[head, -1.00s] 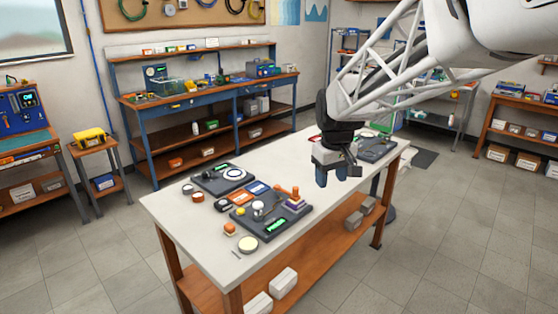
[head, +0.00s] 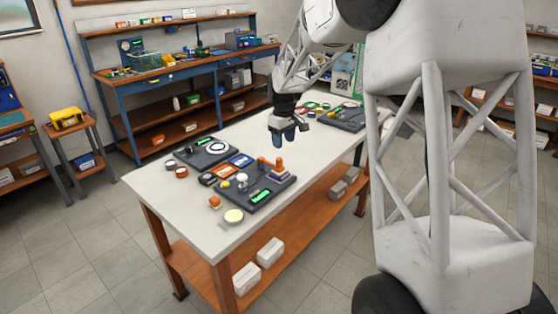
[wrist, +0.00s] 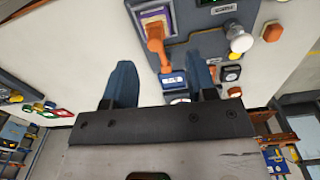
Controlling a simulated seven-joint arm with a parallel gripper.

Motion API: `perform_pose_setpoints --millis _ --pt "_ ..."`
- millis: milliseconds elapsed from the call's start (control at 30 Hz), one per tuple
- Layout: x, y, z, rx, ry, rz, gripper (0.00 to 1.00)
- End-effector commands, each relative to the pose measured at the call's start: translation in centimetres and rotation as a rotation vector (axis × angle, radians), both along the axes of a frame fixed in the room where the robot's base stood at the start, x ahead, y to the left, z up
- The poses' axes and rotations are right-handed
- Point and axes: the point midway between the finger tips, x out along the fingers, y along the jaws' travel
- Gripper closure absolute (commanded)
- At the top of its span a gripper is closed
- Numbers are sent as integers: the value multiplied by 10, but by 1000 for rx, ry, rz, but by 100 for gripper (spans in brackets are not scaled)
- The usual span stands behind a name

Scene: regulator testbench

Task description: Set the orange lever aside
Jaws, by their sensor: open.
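The orange lever (head: 279,165) stands on the dark regulator panel (head: 258,196) on the white table in the head view. My gripper (head: 287,138) is open and empty above the table, behind and slightly right of the lever in the head view. In the wrist view its two blue fingers (wrist: 164,80) are spread apart, with the lever showing between and beyond them. No contact with the lever shows.
A second dark panel (head: 206,152) with a white ring lies to the left, and another (head: 343,116) at the table's far end. Small loose parts, including a pale yellow disc (head: 233,216), lie near the front panel. The white tabletop (head: 320,147) right of it is clear.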

Motion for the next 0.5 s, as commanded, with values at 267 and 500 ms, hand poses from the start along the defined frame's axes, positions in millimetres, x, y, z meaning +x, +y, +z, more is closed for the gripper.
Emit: perform_pose_setpoints --millis 267,500 --pt "33 10 -25 -1 14 52 48" --pt "36 11 -29 -1 17 59 48"
